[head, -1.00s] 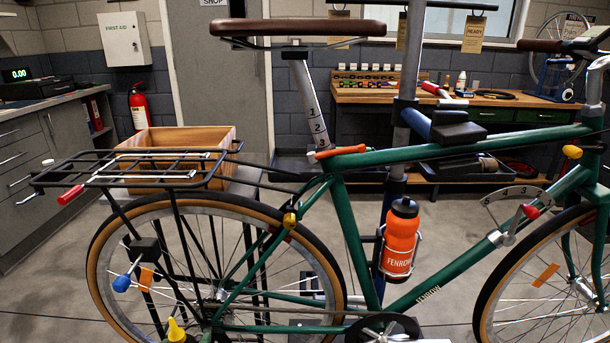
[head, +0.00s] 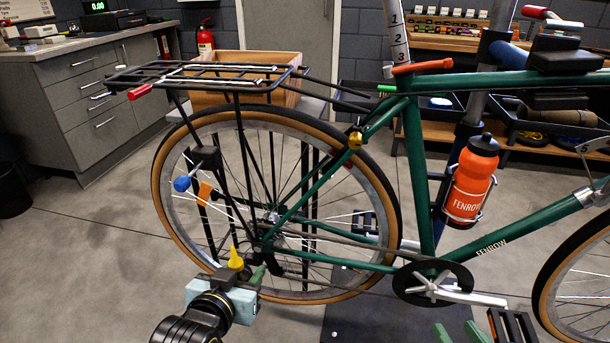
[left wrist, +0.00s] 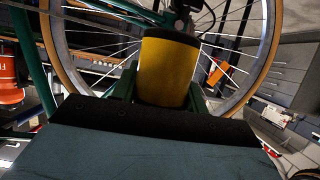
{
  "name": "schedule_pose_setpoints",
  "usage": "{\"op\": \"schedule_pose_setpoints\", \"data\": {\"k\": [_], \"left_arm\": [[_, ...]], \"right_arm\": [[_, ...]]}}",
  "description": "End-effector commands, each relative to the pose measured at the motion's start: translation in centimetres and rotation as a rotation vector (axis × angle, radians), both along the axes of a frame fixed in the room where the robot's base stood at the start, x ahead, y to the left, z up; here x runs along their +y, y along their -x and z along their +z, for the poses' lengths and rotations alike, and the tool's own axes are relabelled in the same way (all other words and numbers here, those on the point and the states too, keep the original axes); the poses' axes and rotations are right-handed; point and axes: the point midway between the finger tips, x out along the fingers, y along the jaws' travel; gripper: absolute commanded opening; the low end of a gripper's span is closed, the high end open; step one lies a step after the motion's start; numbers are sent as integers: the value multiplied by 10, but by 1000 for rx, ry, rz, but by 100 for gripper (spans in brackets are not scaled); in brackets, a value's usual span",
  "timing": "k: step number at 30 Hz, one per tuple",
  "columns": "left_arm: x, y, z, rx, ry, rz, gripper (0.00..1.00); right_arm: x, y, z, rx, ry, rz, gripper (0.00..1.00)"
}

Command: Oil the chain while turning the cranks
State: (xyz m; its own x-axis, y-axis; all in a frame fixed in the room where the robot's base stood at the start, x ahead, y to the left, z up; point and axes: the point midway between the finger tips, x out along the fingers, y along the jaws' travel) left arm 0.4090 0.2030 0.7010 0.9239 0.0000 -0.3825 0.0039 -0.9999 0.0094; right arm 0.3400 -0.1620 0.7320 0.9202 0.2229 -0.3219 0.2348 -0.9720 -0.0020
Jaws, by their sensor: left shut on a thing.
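My left gripper (head: 244,274) is shut on a yellow oil bottle (left wrist: 165,72), which sits between its green fingers in the left wrist view. The bottle's yellow nozzle (head: 235,258) points up in the head view, just left of and below the rear hub (head: 263,240). Whether it touches anything cannot be told. The chain (head: 345,290) runs from the rear hub to the dark chainring (head: 425,270). The silver crank (head: 470,296) points right, with a black pedal (head: 512,326) at its end. My right gripper (head: 458,334) shows only two green fingertips, apart, below the crank, with nothing seen between them.
The green bike's rear wheel (head: 162,190) and black rack (head: 190,77) stand close behind the left gripper. A blue knob (head: 182,184) and an orange reflector (head: 205,193) are near the wheel's left side. An orange bottle (head: 470,185) sits on the frame.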

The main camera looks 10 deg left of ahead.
Motion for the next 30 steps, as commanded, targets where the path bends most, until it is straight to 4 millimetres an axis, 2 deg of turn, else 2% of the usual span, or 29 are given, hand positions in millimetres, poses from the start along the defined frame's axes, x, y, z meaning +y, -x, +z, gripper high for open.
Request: {"op": "schedule_pose_setpoints", "data": {"k": [4, 8, 13, 18, 26, 30], "left_arm": [[-6, -3, -6, -2, 20, -21, 20], [-27, -12, -22, -8, 87, -88, 20], [-64, -25, -43, -10, 218, -219, 20], [-96, -33, -56, 4, 348, -343, 20], [-145, -42, -64, 63, 565, -532, 20], [-180, -48, -59, 133, 734, -668, 20]], "right_arm": [[0, 0, 0, 0, 0, 0, 36], [0, 0, 0, 0, 0, 0, 36], [0, 0, 0, 0, 0, 0, 36], [0, 0, 0, 0, 0, 0, 36], [0, 0, 0, 0, 0, 0, 36], [0, 0, 0, 0, 0, 0, 36]]}}
